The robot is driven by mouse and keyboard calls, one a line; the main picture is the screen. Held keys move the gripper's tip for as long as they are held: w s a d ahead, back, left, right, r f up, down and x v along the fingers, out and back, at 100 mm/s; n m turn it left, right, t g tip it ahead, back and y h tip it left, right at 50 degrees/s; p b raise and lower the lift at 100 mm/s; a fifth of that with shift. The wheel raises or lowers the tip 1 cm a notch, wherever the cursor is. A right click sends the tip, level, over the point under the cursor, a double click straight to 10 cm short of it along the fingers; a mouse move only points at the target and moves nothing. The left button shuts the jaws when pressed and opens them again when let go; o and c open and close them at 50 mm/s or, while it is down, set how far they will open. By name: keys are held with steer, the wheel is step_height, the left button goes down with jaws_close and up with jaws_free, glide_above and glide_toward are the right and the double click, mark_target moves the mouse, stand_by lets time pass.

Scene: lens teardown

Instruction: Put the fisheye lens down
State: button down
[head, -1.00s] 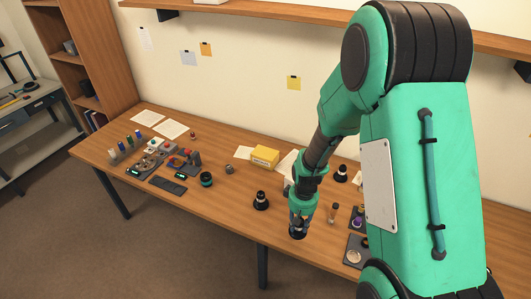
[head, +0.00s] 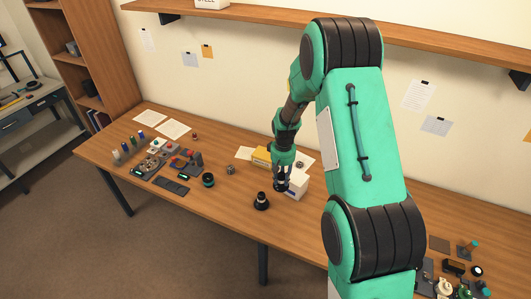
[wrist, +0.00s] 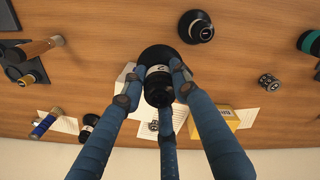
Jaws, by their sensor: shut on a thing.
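My gripper (head: 281,184) is shut on a black lens, which I take to be the fisheye lens. The lens (wrist: 157,86) shows in the wrist view between the blue fingers (wrist: 153,80), with a wide black end and a narrower barrel with a white mark. In the head view it is small and partly hidden by the fingers, over the middle of the table (head: 222,212). I cannot tell whether it touches the tabletop. A second black lens (head: 261,201) stands upright on the table to the left of my gripper; it also shows in the wrist view (wrist: 196,27).
A white box (head: 297,188) stands close to the right of my gripper. A yellow box (head: 261,157) and papers lie behind it. A small dark ring (head: 231,170) and a green-banded lens (head: 208,181) are to the left. The table's front edge area is clear.

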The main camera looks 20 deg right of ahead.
steer(key=w+p, duration=0.1)
steer(key=w, duration=0.6)
steer(key=shift+r, duration=0.45)
steer(key=shift+w, duration=0.15)
steer(key=p, duration=0.1)
glide_above(268, 158)
steer(key=shift+f, duration=0.75)
steer(key=shift+f, duration=1.75)
steer(key=shift+f, duration=0.2)
